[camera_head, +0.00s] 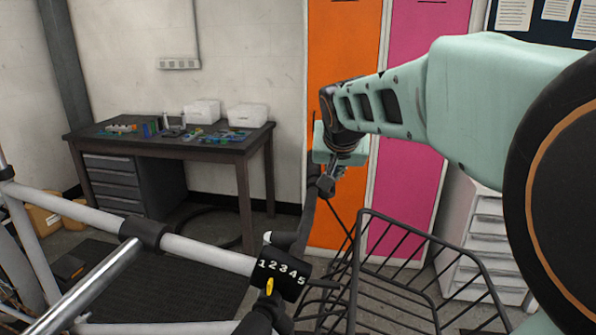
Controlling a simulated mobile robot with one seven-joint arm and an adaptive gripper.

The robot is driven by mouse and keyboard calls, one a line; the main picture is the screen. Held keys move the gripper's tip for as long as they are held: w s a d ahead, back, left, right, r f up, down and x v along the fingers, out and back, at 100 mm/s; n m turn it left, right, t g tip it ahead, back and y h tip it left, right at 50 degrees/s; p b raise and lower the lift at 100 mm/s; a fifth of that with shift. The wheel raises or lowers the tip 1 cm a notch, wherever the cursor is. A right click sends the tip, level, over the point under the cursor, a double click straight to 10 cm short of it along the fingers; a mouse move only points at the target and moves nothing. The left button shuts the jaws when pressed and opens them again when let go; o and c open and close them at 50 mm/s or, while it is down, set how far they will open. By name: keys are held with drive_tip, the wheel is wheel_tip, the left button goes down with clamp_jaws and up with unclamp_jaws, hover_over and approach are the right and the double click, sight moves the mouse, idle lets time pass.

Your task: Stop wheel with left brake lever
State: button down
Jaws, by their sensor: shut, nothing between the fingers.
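A bike frame with a light grey tube (205,252) crosses the lower left. A black block marked 1 2 3 4 5 (284,270) sits at the tube's right end, with a small yellow pointer (269,286) on it. A dark bar (305,222) rises from behind the block toward my gripper; I cannot tell whether it is the grip or the left brake lever. My gripper (325,187) is shut and empty at the upper end of this bar. I cannot tell whether it touches it. The wheel is not clearly visible.
A black wire basket (400,270) stands right of the block, close below my arm. A dark workbench (250,146) with small parts and white boxes stands behind at left. Orange (342,30) and pink (425,25) lockers and a white drawer cabinet (487,250) stand behind.

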drive_tip(key=d+f+m+g+p, duration=0.1)
drive_tip(key=s+d+f+m+g+h+p, duration=0.1)
drive_tip(key=m+g+p, duration=0.1)
drive_tip(key=shift+f, duration=0.2)
idle(0.4)
drive_tip(key=shift+r, duration=0.15)
idle(0.8)
drive_tip(key=shift+r+p, duration=0.55)
drive_tip(key=shift+r, duration=0.3)
